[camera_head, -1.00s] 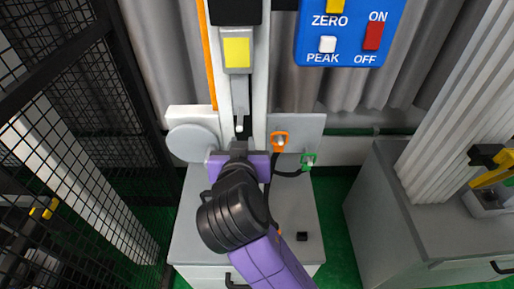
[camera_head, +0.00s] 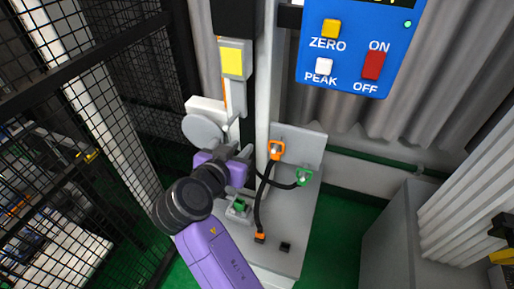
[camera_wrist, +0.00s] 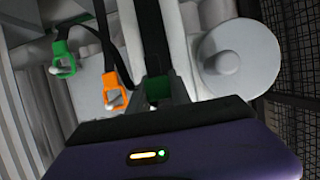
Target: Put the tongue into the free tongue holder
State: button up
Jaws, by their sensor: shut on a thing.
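In the head view my gripper (camera_head: 232,163) is shut on a mostly hidden piece, taken as the tongue, left of the upright plate. A pale narrow rod shows just above the jaws; I cannot tell if it belongs to the held piece. In the wrist view a green patch (camera_wrist: 157,88) shows between the grey finger parts, with a wide black strip above it. An orange loop (camera_head: 275,150) and a green loop (camera_head: 303,177) sit at the plate, with black straps. Both also show in the wrist view, orange (camera_wrist: 115,93) and green (camera_wrist: 62,61). A free holder cannot be made out.
A grey disc (camera_head: 203,131) is close left of my gripper. The white column (camera_head: 264,100) rises behind it. A green-topped block (camera_head: 238,206) and an orange strap end (camera_head: 260,238) are on the bench (camera_head: 285,260). A mesh fence (camera_head: 100,120) stands left.

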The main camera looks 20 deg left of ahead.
jog(key=shift+s+d+f+p, duration=1)
jog(key=shift+s+d+p, duration=0.45)
jog(key=shift+d, duration=2.6)
jog(key=shift+s+d+f+p, duration=1.1)
jog(key=shift+s+d, duration=0.45)
jog(key=shift+d, duration=2.5)
jog(key=shift+f+b, duration=6)
jog(key=shift+f, duration=2.25)
jog(key=shift+f+b, duration=2.45)
jog(key=shift+f, duration=0.05)
jog(key=shift+f, duration=0.2)
jog(key=o, duration=1.1)
jog(key=shift+c, duration=0.2)
